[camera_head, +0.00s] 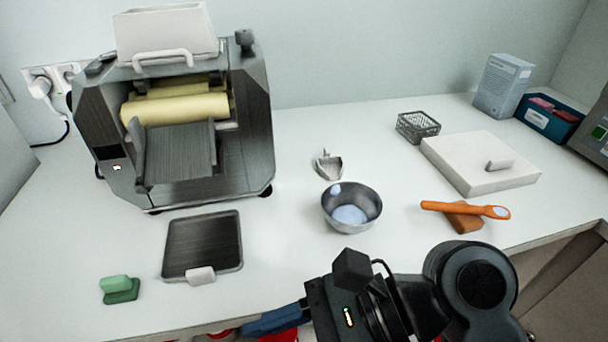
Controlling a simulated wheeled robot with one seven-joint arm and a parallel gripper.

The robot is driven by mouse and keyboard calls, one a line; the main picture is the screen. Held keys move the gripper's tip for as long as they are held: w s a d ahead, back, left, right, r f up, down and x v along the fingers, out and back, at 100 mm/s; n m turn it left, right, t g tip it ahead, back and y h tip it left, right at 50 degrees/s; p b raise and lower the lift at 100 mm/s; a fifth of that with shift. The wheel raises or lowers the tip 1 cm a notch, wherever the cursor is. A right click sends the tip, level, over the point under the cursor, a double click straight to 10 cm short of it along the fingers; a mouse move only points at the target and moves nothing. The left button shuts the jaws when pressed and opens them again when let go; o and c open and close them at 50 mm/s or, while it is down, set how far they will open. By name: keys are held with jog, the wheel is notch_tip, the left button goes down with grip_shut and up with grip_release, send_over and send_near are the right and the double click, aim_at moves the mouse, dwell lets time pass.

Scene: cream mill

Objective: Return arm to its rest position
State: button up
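My arm reaches in from the bottom right of the head view and ends near the table's front edge. My gripper (352,272) is a dark block at the end of the arm, in front of the metal bowl (349,222) and apart from it. Its fingers cannot be made out, so I cannot tell whether it is open or shut. Nothing held in it can be seen. The bowl stands upright with pale blue-white content inside.
The mill (190,110) with yellow rollers stands at the back left. A dark tray (203,240) and a green block (119,290) lie in front. A scoop (328,165), wire basket (417,126), white slab (470,160) and orange peeler-like tool (450,207) lie around the bowl.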

jog(key=s+d+f+n+t+h, duration=0.1)
jog(key=s+d+f+t+h, duration=0.1)
jog(key=d+f+t+h, duration=0.35)
jog(key=s+d+f+n+t+h, duration=0.1)
jog(key=s+d+f+t+h, duration=0.15)
jog(key=d+f+t, duration=0.6)
jog(key=s+d+r+n+t+h, duration=0.1)
jog(key=s+d+r+n+h, duration=0.1)
jog(key=s+d+r+n, duration=0.2)
jog(key=s+d+r+n+t+h, duration=0.2)
jog(key=s+d+r+n+h, duration=0.1)
jog(key=s+d+r+n, duration=0.2)
jog(key=s+d+n, duration=0.2)
jog(key=s+n, duration=0.1)
jog(key=s, duration=0.1)
jog(key=shift+s, duration=0.35)
jog(key=shift+r, duration=0.1)
